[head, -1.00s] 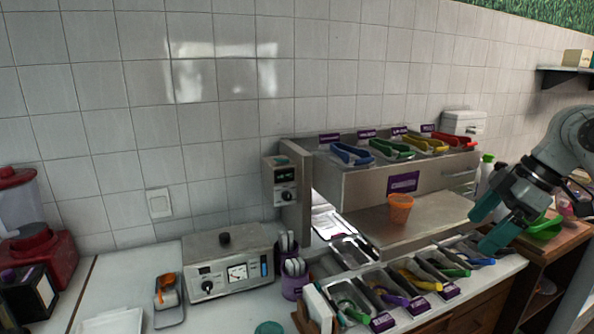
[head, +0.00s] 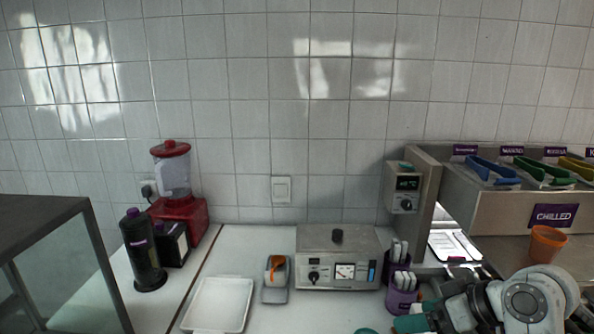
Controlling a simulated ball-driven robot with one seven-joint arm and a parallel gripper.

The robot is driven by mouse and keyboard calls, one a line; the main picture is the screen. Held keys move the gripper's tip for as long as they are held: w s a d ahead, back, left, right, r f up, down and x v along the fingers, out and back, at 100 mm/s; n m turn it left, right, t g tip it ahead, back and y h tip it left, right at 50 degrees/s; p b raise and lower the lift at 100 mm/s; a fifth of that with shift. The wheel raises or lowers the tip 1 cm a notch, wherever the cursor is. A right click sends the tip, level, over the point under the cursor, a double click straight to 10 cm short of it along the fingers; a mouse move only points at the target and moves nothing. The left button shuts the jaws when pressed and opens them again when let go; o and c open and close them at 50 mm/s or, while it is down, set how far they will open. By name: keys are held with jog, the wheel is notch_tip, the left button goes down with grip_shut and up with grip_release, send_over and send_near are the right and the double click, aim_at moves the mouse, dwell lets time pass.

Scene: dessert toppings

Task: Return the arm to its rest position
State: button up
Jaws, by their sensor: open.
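My arm is folded low at the bottom right of the head view, its grey and white links in front of the counter. My gripper (head: 412,323) points left at the bottom edge, with its teal fingers partly cut off by the frame. Nothing shows held in it. It appears just in front of or below the purple cup of white-handled utensils (head: 402,291). The arm hides part of the counter and the lower topping trays at the right.
A steel appliance with a dial (head: 338,262) stands on the counter (head: 250,255). Left of it are an orange-and-grey device (head: 276,278), a white tray (head: 219,305), a red blender (head: 178,200) and a black bottle (head: 142,250). An orange cup (head: 547,244) stands on the chilled station at right.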

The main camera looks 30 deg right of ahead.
jog(key=s+a+f+m+g, duration=0.1)
jog(key=s+a+f+g, duration=0.15)
jog(key=a+f, duration=0.4)
jog(key=s+a+f+m+g, duration=0.1)
jog(key=s+a+f, duration=0.2)
jog(key=a+f, duration=0.35)
jog(key=s+a+f+g+h, duration=0.1)
jog(key=s+f+g, duration=0.1)
jog(key=s+f, duration=0.2)
jog(key=s+f+g+h, duration=0.1)
jog(key=s+f, duration=0.4)
jog(key=s, duration=0.5)
jog(key=shift+s+a+n+g+h, duration=0.25)
jog(key=shift+a+n+g+h, duration=0.15)
jog(key=shift+h, duration=0.4)
jog(key=shift+f, duration=0.1)
